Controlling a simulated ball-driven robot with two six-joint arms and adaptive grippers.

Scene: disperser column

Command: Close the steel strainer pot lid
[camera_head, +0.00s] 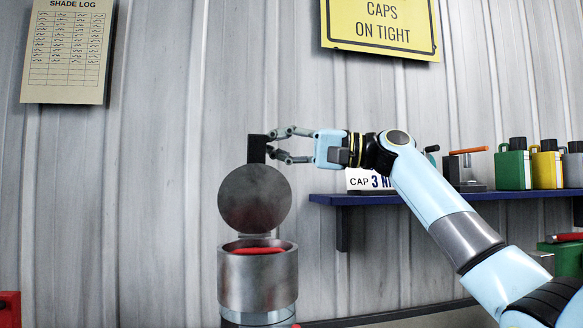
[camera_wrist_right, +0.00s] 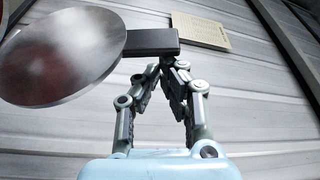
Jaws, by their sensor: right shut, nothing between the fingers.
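The steel strainer pot (camera_head: 258,284) stands at the lower middle of the head view, with something red inside its open mouth. Its round lid (camera_head: 254,200) stands upright on a hinge at the pot's back rim, and a dark handle tab (camera_head: 257,149) sticks up from its top edge. My right gripper (camera_head: 269,143) is at the tab, with its fingertips close to or touching it. In the right wrist view the lid (camera_wrist_right: 62,55) fills the upper left, and the tab (camera_wrist_right: 151,42) lies just beyond the fingertips (camera_wrist_right: 168,66). The fingers are shut on nothing. My left gripper is not in view.
A blue shelf (camera_head: 330,199) on the right holds a sign (camera_head: 368,181), a dark tool with an orange handle (camera_head: 467,170) and several colored cans (camera_head: 513,165). A yellow sign (camera_head: 380,25) and a log sheet (camera_head: 66,50) hang on the corrugated wall. The space left of the pot is clear.

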